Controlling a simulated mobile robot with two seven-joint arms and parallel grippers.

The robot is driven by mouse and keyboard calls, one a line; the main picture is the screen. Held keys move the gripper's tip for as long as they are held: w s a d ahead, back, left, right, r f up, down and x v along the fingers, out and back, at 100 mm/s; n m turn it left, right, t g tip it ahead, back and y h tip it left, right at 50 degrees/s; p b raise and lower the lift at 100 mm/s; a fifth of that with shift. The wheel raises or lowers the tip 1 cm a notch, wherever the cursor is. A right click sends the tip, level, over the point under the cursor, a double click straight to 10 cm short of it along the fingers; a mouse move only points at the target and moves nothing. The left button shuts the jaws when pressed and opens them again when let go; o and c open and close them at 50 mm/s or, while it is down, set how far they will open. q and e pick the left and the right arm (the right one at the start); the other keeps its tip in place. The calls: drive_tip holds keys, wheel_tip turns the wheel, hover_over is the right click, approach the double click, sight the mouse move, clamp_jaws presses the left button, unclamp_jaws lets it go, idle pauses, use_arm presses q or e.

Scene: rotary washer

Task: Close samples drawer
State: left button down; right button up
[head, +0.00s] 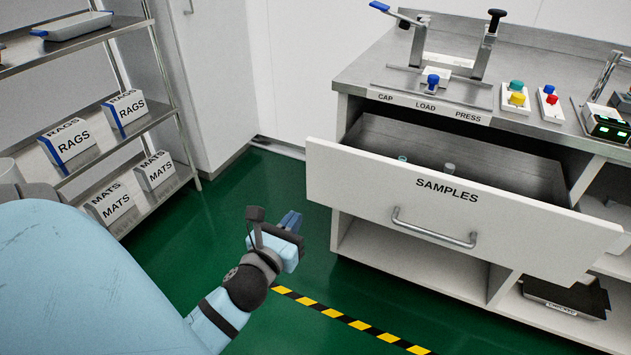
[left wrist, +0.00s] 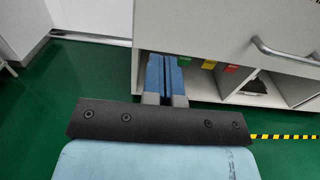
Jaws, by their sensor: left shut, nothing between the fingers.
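The samples drawer (head: 455,200) is pulled out from the workbench at the right of the head view. Its white front reads SAMPLES and carries a metal bar handle (head: 433,229). Small vials (head: 449,168) stand inside it, partly hidden by the front. In the left wrist view the drawer front (left wrist: 222,35) and its handle (left wrist: 285,54) show at the upper right. My left gripper (head: 291,222) is left of the drawer front and apart from it. Its blue fingers (left wrist: 165,78) are together and hold nothing. My right gripper is not in view.
The bench top (head: 546,133) carries a cap press with a lever, coloured buttons and a small device with a lit display. A shelf rack (head: 170,126) with RAGS and MATS boxes stands left. Green floor with a yellow-black stripe (head: 345,318) lies free in front of the drawer.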

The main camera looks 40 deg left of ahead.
sight(322, 183)
use_arm(q)
drive_tip(key=b+x, duration=0.1)
drive_tip(key=x, duration=0.8)
drive_tip(key=shift+w+f, duration=0.15)
drive_tip(key=shift+w, duration=0.25)
drive_tip(key=shift+w+a+b, duration=0.25)
drive_tip(key=shift+w+b, duration=0.1)
drive_tip(key=shift+w, duration=0.25)
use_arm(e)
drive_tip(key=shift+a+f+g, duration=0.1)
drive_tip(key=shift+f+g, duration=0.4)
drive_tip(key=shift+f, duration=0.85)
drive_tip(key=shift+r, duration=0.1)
